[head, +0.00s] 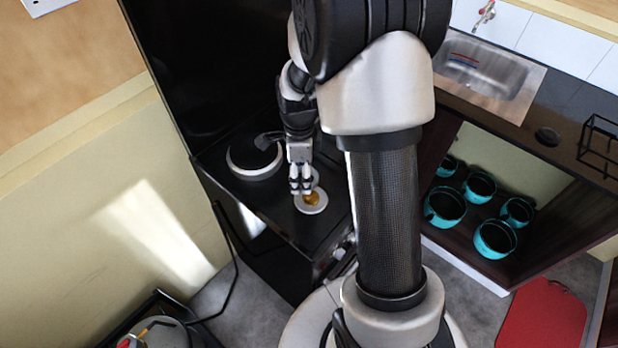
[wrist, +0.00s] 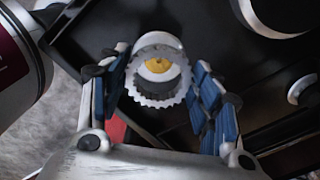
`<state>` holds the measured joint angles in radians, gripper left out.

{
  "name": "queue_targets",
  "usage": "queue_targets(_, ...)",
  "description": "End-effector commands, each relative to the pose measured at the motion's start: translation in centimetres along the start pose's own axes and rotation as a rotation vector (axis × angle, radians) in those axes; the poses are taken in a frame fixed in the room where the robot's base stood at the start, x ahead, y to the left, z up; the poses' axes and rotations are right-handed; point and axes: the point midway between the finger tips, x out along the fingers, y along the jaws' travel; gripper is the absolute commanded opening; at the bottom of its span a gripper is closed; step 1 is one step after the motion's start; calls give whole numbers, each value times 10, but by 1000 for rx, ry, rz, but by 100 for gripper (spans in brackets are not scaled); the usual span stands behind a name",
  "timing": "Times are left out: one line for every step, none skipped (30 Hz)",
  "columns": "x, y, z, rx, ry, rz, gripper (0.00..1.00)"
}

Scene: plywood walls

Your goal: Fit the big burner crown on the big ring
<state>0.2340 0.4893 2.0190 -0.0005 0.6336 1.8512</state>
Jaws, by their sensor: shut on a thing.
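The big burner crown, a grey metal ring with a toothed edge (wrist: 150,94), is between the two blue-padded fingers of my gripper (wrist: 160,72) in the wrist view. My gripper is shut on it. Directly behind the crown is a pale ring (wrist: 158,39), which looks like the big ring; a brass-coloured centre shows through the crown's hole. In the head view my gripper (head: 301,186) points down over the pale ring (head: 311,209) with the brass centre on the black hob. I cannot tell whether the crown touches the ring or is just above it.
A black round item with a pale rim (head: 255,176) stands on the hob, left of my gripper. A smaller pale ring (wrist: 302,90) is at the right in the wrist view. Several teal pots (head: 445,207) stand in the open cabinet; the sink (head: 490,75) is beyond.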

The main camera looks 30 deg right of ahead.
Motion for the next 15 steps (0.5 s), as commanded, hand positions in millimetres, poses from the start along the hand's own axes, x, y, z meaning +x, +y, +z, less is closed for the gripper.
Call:
queue_targets(8,-2,-6,107,0,1,33)
queue_targets(10,-3,-8,170,0,0,33)
queue_targets(14,-4,-12,246,0,0,33)
queue_targets(16,-5,-14,296,0,0,33)
queue_targets(17,-6,-15,340,0,0,33)
queue_targets(19,-6,-17,390,0,0,33)
queue_targets(21,-7,-19,421,0,0,33)
queue_targets(22,-7,-20,446,0,-1,33)
queue_targets(22,-8,-21,471,-1,-1,33)
queue_targets(23,-8,-21,485,-1,-1,33)
queue_targets(23,-8,-22,494,-1,-1,33)
queue_targets(23,-8,-22,502,-1,-1,33)
queue_targets(23,-8,-22,505,-1,-1,33)
queue_targets(23,-8,-22,505,-1,-1,33)
queue_targets(23,-8,-22,505,-1,-1,33)
